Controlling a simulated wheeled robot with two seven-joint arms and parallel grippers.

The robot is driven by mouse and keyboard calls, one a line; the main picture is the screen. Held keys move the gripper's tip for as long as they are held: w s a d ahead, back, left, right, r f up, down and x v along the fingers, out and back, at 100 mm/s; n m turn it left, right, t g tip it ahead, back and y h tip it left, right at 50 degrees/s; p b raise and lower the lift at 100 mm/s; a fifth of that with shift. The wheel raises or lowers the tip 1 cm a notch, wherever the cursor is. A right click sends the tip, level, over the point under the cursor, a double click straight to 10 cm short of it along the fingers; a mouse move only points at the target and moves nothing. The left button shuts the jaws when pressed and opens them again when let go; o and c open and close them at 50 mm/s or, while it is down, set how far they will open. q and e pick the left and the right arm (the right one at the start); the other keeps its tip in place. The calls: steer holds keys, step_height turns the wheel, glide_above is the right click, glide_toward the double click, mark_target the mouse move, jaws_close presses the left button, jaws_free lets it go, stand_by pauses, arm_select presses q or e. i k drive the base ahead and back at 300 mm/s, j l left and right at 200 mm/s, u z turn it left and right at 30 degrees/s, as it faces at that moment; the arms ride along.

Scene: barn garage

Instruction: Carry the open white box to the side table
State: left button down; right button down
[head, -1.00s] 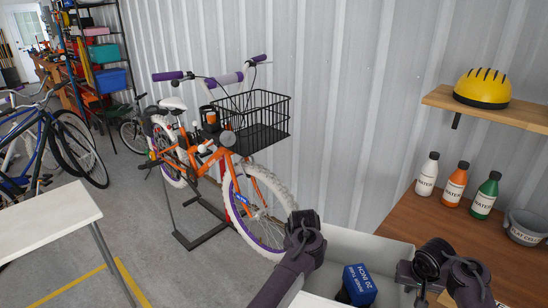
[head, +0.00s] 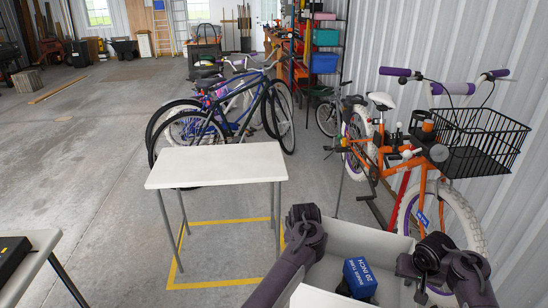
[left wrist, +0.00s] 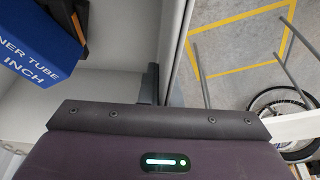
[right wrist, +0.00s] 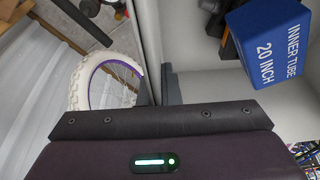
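The open white box (head: 352,238) is in front of me at the bottom of the head view, its top open. A blue inner tube box (head: 360,278) and a dark item lie inside it. My left gripper (head: 312,238) is shut on the box's left wall; the left wrist view shows the wall at its fingers (left wrist: 157,85). My right gripper (head: 410,266) is shut on the right wall; its fingers show in the right wrist view (right wrist: 157,88). The white side table (head: 215,163) stands ahead and left, its top bare, apart from the box.
A yellow floor outline (head: 225,283) surrounds the table's legs. Parked bicycles (head: 245,112) stand behind the table. An orange bicycle (head: 385,150) with a black basket is close on the right by the metal wall. Another table (head: 40,243) edges in at lower left. Open floor lies left.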

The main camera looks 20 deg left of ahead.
mark_target(219, 160)
steer(key=i+u, duration=0.1)
steer(key=u, duration=1.2)
steer(key=i+l, duration=0.2)
steer(key=i, duration=0.3)
steer(key=i+l, duration=0.15)
steer(key=i, duration=0.4)
steer(key=i+l+u, duration=0.1)
steer(key=i, duration=0.4)
steer(key=i+l, duration=0.3)
steer(key=i, duration=0.25)
steer(key=i+l, duration=0.2)
steer(key=i, duration=0.3)
